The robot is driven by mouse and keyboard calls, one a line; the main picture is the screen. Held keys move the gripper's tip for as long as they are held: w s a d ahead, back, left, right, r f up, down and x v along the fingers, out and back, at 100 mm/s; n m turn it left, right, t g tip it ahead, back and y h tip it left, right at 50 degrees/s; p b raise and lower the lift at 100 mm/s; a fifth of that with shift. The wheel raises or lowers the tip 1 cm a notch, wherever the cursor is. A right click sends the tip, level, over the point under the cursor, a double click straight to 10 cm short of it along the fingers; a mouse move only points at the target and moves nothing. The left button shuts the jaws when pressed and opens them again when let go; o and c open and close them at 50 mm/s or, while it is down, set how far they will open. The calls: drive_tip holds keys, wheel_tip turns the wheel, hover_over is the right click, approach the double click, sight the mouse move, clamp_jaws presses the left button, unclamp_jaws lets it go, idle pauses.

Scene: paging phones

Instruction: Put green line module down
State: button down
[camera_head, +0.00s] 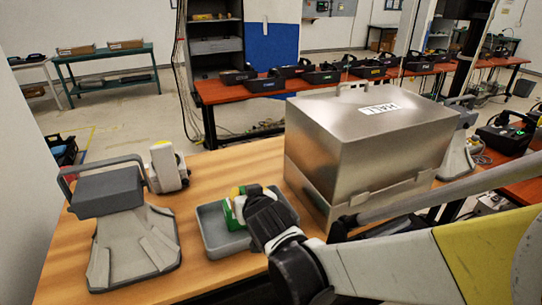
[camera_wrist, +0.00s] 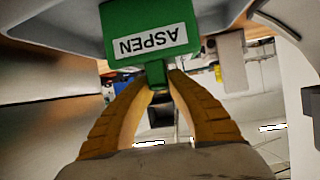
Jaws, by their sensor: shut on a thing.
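The green line module (camera_wrist: 138,22) carries a white label reading ASPEN, which appears upside down in the wrist view. My gripper (camera_wrist: 158,78) has its two yellow fingers shut on the module's narrow green stem. In the head view the module (camera_head: 228,214) shows as a green piece at the grey tray (camera_head: 214,241), partly hidden by my gripper (camera_head: 240,200). The module is over or inside the tray's left part; I cannot tell whether it touches the tray floor.
A large metal box labelled HALL (camera_head: 330,130) stands close right of the tray. A grey device with a handle (camera_head: 125,235) stands left, with a smaller beige device (camera_head: 168,168) behind. Bare wooden tabletop (camera_head: 222,165) lies behind the tray.

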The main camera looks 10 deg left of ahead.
drive_tip(key=shift+d, duration=0.1)
drive_tip(key=c, duration=1.4)
unclamp_jaws()
drive_tip(key=shift+s+r, duration=0.15)
drive_tip(key=shift+r, duration=0.05)
drive_tip(key=p+v, duration=0.4)
drive_tip(key=v, duration=0.8)
drive_tip(key=s+d+m+g+h, duration=0.1)
drive_tip(key=s+d+m+h, duration=0.15)
drive_tip(key=d, duration=0.95)
drive_tip(key=s+d+m+g+h, duration=0.1)
drive_tip(key=d+m+h, duration=0.15)
drive_tip(key=d, duration=0.95)
drive_tip(key=s+d, duration=0.1)
drive_tip(key=s, duration=0.1)
drive_tip(key=s+d+g, duration=0.1)
drive_tip(key=s+d, duration=0.1)
drive_tip(key=s+d+g, duration=0.1)
drive_tip(key=s+d, duration=0.1)
drive_tip(key=s, duration=0.1)
drive_tip(key=shift+d+f+h, duration=0.25)
drive_tip(key=shift+f+h, duration=0.15)
